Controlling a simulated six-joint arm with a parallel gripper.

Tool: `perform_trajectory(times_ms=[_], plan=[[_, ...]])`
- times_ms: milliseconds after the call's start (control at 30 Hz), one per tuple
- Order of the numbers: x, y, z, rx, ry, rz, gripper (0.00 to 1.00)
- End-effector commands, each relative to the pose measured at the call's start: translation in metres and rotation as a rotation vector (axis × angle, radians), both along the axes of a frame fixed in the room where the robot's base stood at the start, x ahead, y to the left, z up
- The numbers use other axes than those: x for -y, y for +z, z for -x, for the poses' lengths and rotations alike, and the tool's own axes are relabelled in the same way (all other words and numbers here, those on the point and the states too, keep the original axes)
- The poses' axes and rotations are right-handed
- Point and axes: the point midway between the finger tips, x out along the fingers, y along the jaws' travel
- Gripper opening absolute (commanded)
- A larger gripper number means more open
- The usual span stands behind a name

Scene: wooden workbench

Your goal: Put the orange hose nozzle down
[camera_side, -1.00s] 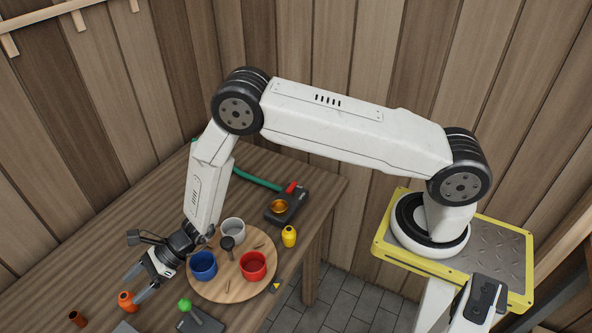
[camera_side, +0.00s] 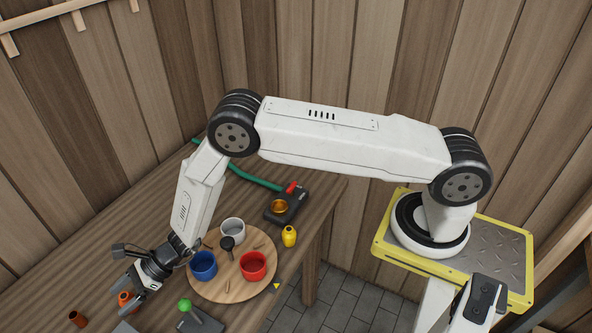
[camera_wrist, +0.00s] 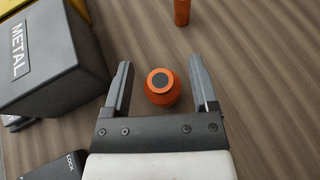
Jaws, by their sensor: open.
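The orange hose nozzle (camera_wrist: 162,88) stands on the wooden bench. The wrist view looks down on its round top with a dark centre. My gripper (camera_wrist: 160,66) is open, with one finger on each side of the nozzle and a visible gap on both sides. In the side view, my gripper (camera_side: 128,304) is low over the front left of the bench, and the nozzle (camera_side: 124,297) is partly hidden by it. I cannot tell the exact height of the fingertips above the bench.
A grey box marked METAL (camera_wrist: 52,55) stands close left of the fingers in the wrist view. A round wooden board (camera_side: 232,287) holds blue, red and grey cups. A green-knobbed lever (camera_side: 186,305) stands nearby.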

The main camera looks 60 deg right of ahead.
Motion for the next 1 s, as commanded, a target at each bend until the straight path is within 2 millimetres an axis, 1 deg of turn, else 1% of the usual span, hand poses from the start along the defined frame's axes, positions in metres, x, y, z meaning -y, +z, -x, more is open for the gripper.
perform_trajectory(times_ms=[33, 67, 100, 167, 200, 233, 267, 767, 867, 1000], plan=[[0.0, 0.0, 0.0, 0.0, 0.0, 0.0, 0.69], [0.0, 0.0, 0.0, 0.0, 0.0, 0.0, 0.6], [0.0, 0.0, 0.0, 0.0, 0.0, 0.0, 0.47], [0.0, 0.0, 0.0, 0.0, 0.0, 0.0, 0.28], [0.0, 0.0, 0.0, 0.0, 0.0, 0.0, 0.15], [0.0, 0.0, 0.0, 0.0, 0.0, 0.0, 0.06], [0.0, 0.0, 0.0, 0.0, 0.0, 0.001, 0.0], [0.001, -0.001, 0.002, -0.006, 0.0, 0.005, 0.0], [0.001, 0.003, 0.002, -0.006, 0.0, 0.005, 0.0], [0.001, 0.013, 0.0, -0.002, 0.0, 0.003, 0.0]])
